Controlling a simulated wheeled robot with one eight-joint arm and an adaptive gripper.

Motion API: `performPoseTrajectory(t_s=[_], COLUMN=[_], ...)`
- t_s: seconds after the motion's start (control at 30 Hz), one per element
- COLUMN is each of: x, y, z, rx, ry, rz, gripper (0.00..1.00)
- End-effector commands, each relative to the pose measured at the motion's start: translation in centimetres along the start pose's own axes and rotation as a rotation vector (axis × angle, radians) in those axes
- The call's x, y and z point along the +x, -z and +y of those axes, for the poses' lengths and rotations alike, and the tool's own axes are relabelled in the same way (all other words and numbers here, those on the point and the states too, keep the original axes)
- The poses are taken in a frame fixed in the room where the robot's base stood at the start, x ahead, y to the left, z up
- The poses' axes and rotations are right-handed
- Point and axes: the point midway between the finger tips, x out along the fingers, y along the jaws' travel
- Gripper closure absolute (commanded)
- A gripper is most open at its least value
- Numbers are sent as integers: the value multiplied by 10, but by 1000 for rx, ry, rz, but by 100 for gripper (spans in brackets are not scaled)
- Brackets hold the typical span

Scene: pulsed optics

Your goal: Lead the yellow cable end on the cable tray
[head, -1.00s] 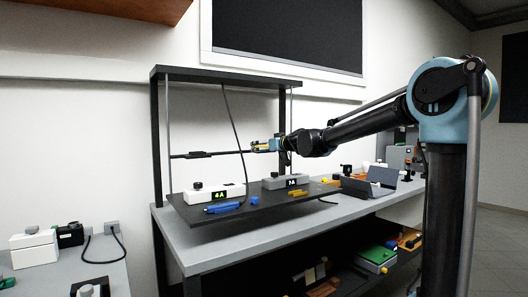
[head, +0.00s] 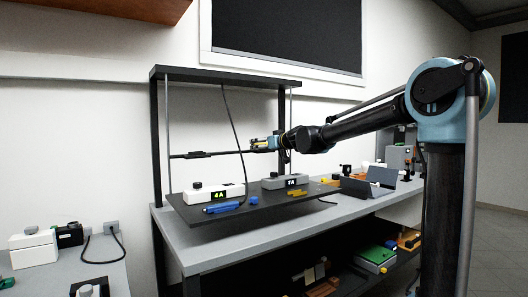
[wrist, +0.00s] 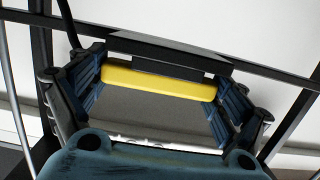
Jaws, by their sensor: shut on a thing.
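The yellow cable end (wrist: 158,80) is a yellow bar held crosswise between the blue fingers of my gripper (wrist: 160,94) in the wrist view. My gripper is shut on it. The cable's run from the yellow end is hidden.
A black frame (head: 156,130) stands on the grey bench (head: 190,244). A dark cable (head: 233,118) hangs from its top. A dark board (head: 200,221) below carries a white box (head: 226,190), a grey box (head: 272,184) and blue pieces (head: 222,208).

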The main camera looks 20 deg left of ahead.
Motion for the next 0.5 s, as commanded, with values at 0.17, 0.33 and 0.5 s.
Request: performPoseTrajectory(t_s=[0.17,0.33,0.5], x=[-2,-3,-4], y=[10,20,29], z=[0,0,0], rx=[0,0,0], ry=[0,0,0], rz=[0,0,0], gripper=[57,57,57])
